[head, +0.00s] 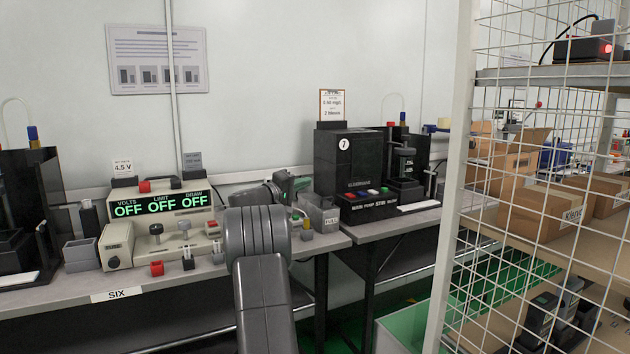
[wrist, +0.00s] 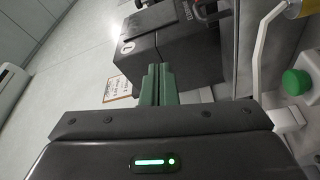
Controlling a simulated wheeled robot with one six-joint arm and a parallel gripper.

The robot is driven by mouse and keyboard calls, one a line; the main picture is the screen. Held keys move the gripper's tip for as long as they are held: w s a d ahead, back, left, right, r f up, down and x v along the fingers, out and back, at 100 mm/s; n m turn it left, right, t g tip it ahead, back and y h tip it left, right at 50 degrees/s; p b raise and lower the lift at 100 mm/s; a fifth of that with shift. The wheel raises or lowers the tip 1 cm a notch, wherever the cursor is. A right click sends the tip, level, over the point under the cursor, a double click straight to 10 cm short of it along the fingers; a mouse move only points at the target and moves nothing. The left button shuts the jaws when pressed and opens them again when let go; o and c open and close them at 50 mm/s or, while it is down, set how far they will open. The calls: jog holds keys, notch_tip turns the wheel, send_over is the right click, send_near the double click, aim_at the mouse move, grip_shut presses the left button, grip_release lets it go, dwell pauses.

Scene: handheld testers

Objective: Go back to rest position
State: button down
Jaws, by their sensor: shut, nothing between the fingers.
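My gripper (head: 302,184) is at the end of my grey arm, which reaches up over the bench edge in the middle of the head view. It points to the right, toward the black machine marked 7 (head: 346,160). In the wrist view the green fingers of my gripper (wrist: 158,72) are together with nothing between them. The black machine (wrist: 178,45) stands beyond the fingertips there, with a framed card (wrist: 118,90) to the left. I cannot tell the exact gap to the machine. My arm hides part of the bench.
A power supply (head: 160,206) reading OFF sits on the left bench (head: 130,281) labelled SIX. A grey bin (head: 322,216) lies just below my gripper. A wire mesh shelf post (head: 460,150) and cardboard boxes (head: 545,210) stand at right.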

jog(key=shift+s+a+f, duration=0.25)
jog(key=shift+s+a, duration=0.05)
jog(key=shift+a, duration=0.35)
jog(key=shift+s+a+f, duration=0.25)
jog(key=shift+s+a, duration=0.1)
jog(key=shift+a, duration=0.25)
jog(key=shift+s+a+f, duration=0.25)
jog(key=shift+s+a, duration=0.05)
jog(key=shift+a, duration=0.35)
jog(key=shift+d, duration=0.1)
